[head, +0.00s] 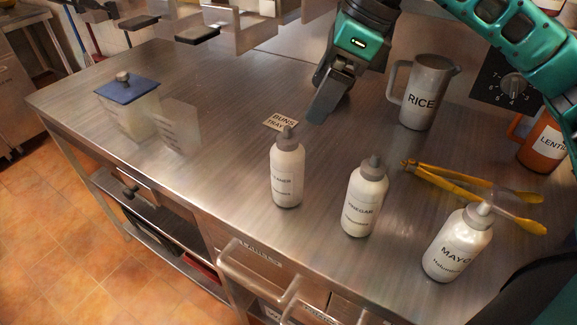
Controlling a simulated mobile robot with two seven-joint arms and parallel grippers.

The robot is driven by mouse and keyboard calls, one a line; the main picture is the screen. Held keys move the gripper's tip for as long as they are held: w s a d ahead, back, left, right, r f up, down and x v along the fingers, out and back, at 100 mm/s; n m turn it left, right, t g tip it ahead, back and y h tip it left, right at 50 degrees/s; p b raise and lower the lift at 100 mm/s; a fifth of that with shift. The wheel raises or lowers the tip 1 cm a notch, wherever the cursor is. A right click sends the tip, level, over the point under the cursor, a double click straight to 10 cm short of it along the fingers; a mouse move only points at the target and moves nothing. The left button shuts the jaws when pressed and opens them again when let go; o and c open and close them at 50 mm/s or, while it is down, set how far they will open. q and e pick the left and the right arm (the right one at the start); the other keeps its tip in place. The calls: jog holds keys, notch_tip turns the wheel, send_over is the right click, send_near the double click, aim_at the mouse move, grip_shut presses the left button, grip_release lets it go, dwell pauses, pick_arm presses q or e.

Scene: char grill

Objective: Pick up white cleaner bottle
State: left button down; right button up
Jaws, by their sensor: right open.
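The white cleaner bottle (288,178) stands upright on the steel counter, the leftmost of three white bottles. It has a grey cap, and only part of its label is legible. My right gripper (326,105) comes in from the upper right, above the counter, up and to the right of the cleaner bottle. It is open and empty, apart from the bottle. Its fingers point down and overlap in this view. My left gripper is not in view.
A vinegar bottle (364,200) and a mayo bottle (459,246) stand to the right. Yellow tongs (455,183), a grey rice jug (424,95) and an orange lentil jug (543,145) are behind. A blue-lidded container (128,90) stands left.

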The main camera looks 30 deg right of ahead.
aim_at(293, 137)
jog(key=x, duration=0.6)
jog(key=shift+a+f, duration=0.25)
jog(key=shift+f, duration=0.05)
jog(key=shift+a+p+x, duration=0.15)
jog(key=shift+p+x, duration=0.05)
jog(key=shift+x, duration=1.15)
jog(key=shift+a+p+x, duration=0.15)
jog(key=shift+a+x, duration=0.05)
jog(key=shift+x, duration=1.2)
jog(key=shift+s, duration=0.15)
jog(key=shift+r, duration=0.15)
grip_shut()
